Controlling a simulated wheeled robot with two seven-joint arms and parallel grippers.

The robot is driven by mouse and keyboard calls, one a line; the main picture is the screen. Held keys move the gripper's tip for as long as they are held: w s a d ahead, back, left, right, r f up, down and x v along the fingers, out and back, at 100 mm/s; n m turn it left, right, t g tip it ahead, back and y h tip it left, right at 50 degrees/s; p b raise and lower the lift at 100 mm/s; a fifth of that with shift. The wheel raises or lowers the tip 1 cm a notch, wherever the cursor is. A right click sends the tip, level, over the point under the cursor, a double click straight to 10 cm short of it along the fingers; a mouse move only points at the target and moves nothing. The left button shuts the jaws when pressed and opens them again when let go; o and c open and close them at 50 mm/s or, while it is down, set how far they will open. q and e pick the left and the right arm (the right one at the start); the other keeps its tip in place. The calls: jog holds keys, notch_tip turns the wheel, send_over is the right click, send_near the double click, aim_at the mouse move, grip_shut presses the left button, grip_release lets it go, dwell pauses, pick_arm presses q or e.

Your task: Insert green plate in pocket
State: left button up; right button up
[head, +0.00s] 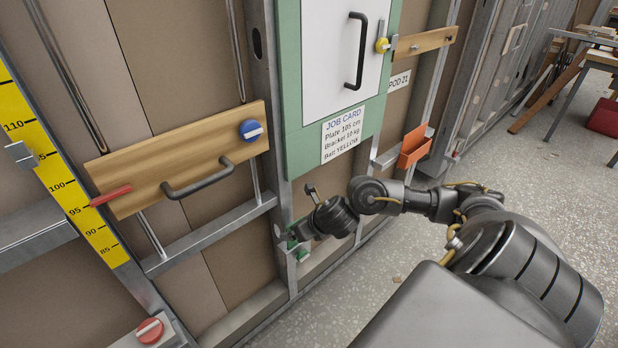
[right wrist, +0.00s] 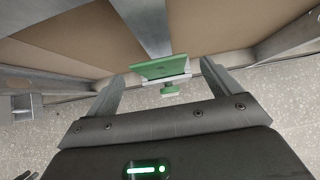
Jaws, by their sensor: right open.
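A green plate (right wrist: 160,67) shows in the right wrist view, tilted, at a small grey metal bracket (right wrist: 165,80) that looks like the pocket. Another green piece (right wrist: 171,92) shows just below the bracket. I cannot tell whether the plate is inside the pocket or just against it. My right gripper (right wrist: 162,73) is open, with one finger on each side of the plate and no clear contact. In the head view the right gripper (head: 301,218) is low by the wall stud, largely covering the small green parts (head: 293,244). My left gripper is out of view.
A wooden board (head: 150,165) with a dark handle and blue knob is on rails at left, beside a yellow scale (head: 75,190). A green-framed white door (head: 335,60) with a job card (head: 349,134) is above the gripper. An orange holder (head: 414,147) is to the right. Open floor lies right.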

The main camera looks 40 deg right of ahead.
pick_arm(q)
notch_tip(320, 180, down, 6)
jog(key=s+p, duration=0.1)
jog(key=p, duration=0.1)
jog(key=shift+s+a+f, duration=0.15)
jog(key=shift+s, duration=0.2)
pick_arm(e)
jog(key=v, duration=0.7)
jog(key=shift+s+r, duration=0.2)
jog(key=shift+r, duration=0.1)
